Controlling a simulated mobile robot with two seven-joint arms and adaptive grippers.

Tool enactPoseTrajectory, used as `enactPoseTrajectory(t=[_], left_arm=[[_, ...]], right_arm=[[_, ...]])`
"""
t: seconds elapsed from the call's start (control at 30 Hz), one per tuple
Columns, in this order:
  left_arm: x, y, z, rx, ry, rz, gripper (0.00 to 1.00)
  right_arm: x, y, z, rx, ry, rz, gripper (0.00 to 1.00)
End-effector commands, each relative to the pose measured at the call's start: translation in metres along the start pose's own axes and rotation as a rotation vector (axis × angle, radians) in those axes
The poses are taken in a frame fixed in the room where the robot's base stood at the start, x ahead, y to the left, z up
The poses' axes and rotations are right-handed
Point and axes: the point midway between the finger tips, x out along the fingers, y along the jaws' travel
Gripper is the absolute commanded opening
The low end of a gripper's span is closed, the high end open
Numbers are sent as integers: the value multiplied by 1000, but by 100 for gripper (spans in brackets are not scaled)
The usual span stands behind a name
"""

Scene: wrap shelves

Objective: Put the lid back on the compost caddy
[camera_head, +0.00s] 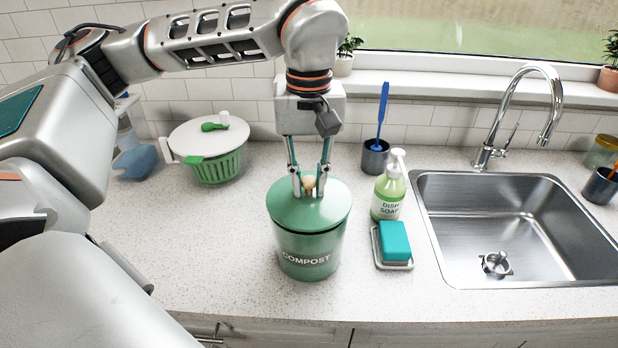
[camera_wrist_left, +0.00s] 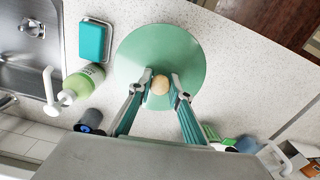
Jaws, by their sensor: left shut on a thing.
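The compost caddy (camera_head: 306,260) is a green bin with white "COMPOST" lettering, upright on the counter. Its round green lid (camera_head: 308,213) is level over the caddy's mouth and covers it. I cannot tell whether the lid rests on the rim or hovers just above it. The lid also shows in the left wrist view (camera_wrist_left: 160,48). My left gripper (camera_head: 309,185) points down from above and is shut on the lid's light wooden knob (camera_wrist_left: 160,85), one finger on each side. The inside of the caddy is hidden. My right gripper is not in view.
A dish soap bottle (camera_head: 388,190) and a teal sponge on a tray (camera_head: 395,242) stand close to the caddy's right. Behind is a dark cup with a blue brush (camera_head: 376,155). A sink (camera_head: 510,220) lies right, a green colander (camera_head: 215,167) left.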

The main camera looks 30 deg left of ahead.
Motion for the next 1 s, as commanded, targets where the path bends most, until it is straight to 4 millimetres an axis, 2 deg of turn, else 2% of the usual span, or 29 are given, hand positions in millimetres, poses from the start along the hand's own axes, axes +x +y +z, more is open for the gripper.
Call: enactPoseTrajectory(t=[0.3,1.0], left_arm=[[0,0,0,0,0,0,0],[0,0,0,0,0,0,0]], right_arm=[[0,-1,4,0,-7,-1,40],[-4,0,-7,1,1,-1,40]])
